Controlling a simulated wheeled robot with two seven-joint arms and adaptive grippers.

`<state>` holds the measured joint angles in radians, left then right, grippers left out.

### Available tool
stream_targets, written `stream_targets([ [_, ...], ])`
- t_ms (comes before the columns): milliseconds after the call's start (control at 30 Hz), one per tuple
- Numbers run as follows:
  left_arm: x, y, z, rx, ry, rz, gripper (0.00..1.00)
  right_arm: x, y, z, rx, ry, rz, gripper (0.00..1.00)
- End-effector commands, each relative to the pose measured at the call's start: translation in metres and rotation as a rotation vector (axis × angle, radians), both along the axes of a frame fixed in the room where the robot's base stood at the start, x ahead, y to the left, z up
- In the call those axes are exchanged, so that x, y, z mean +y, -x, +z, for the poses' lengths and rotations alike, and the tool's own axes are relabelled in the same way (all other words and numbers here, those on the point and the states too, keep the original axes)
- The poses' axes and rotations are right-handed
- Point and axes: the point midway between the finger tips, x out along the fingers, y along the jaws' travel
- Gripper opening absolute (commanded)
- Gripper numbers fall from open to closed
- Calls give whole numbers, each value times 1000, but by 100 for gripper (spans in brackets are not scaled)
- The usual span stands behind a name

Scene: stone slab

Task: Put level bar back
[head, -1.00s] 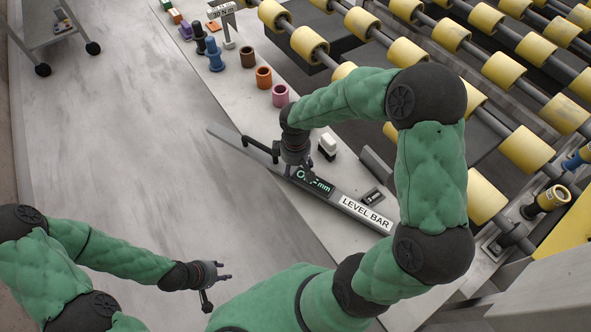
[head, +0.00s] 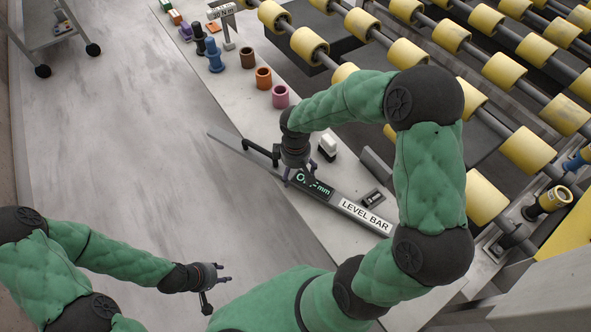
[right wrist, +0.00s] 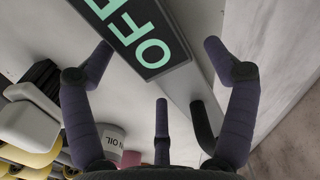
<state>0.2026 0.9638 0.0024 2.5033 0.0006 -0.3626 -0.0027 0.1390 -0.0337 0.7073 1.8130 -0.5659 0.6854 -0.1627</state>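The level bar (head: 341,205) is a long grey bar with a white label, a dark display and a black handle (head: 259,150). It lies diagonally along the edge of the pale slab ledge. My right gripper (head: 300,178) is over the bar beside the display. In the right wrist view its fingers (right wrist: 158,45) are spread, with the bar (right wrist: 182,85) and its display, reading "OFF", between and beyond them. Finger contact with the bar cannot be told. Part of the display is hidden in the head view. My left gripper (head: 222,279) is open and empty at the lower left.
A small white-topped bottle (head: 328,146) and a small black device (head: 372,198) stand close to the bar. Pink (head: 280,97), orange and brown cups line the ledge farther back. Yellow rollers (head: 526,148) fill the right.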

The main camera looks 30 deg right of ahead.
Motion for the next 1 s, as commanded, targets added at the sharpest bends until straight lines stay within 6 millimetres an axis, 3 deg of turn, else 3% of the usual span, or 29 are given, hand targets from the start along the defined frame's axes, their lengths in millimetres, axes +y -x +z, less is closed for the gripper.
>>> stream_targets([
  [267, 0, 0, 7, 0, 0, 0, 40, 0, 0, 10, -1, 0, 0, 86],
  [700, 0, 0, 41, 0, 0, 0, 40, 0, -1, 95, -2, 0, -1, 86],
  [1000, 0, 0, 50, 0, 0, 0, 40, 0, 0, 126, 0, 0, 1, 86],
])
